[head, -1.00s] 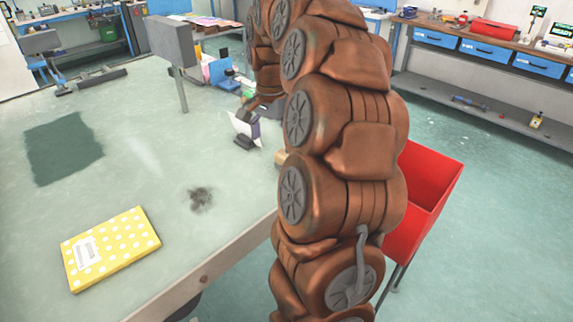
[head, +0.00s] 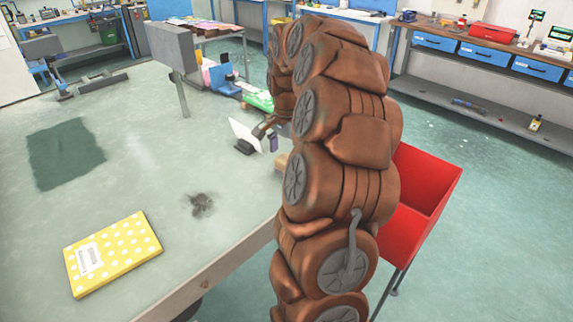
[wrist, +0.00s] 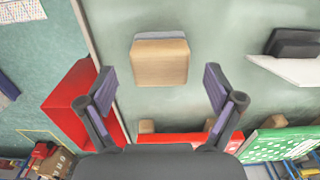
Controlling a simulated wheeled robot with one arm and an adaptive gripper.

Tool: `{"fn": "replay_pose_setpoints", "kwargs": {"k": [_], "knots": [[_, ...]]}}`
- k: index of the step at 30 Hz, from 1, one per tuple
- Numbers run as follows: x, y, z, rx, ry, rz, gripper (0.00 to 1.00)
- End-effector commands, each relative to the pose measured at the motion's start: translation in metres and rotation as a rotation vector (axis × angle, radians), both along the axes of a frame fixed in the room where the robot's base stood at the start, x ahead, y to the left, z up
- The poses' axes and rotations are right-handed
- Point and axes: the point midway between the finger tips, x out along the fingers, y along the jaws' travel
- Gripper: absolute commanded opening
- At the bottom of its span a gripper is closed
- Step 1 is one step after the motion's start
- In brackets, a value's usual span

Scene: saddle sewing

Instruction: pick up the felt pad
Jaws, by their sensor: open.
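A tan block with a thin grey-blue layer along its far edge (wrist: 160,62) lies on the table and is the likeliest felt pad. In the head view the tan block (head: 281,161) shows at the table's right edge, partly hidden by my arm. My gripper (wrist: 160,78) is open and empty, with its two purple-lined fingers apart on either side of the block's near part in the wrist picture. I cannot tell its height above the block. In the head view one purple finger (head: 273,143) shows beside the arm.
A white panel on a dark base (head: 243,136) stands left of the gripper. A yellow dotted book (head: 112,254) lies front left, near a dark green patch (head: 65,154). A grey post-mounted panel (head: 172,47) stands farther back. A red bin (head: 428,185) stands off the table's right edge.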

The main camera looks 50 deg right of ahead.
Motion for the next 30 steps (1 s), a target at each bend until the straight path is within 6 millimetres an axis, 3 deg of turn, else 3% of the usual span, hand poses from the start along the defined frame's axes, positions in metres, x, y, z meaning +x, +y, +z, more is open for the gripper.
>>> {"fn": "replay_pose_setpoints", "kwargs": {"k": [6,15,30], "knots": [[-0.001,0.001,-0.025,0.003,0.006,0.001,0.92],[0.000,0.001,-0.030,0.000,0.000,0.000,0.91],[0.000,0.001,-0.030,0.001,0.001,0.000,0.39]]}}
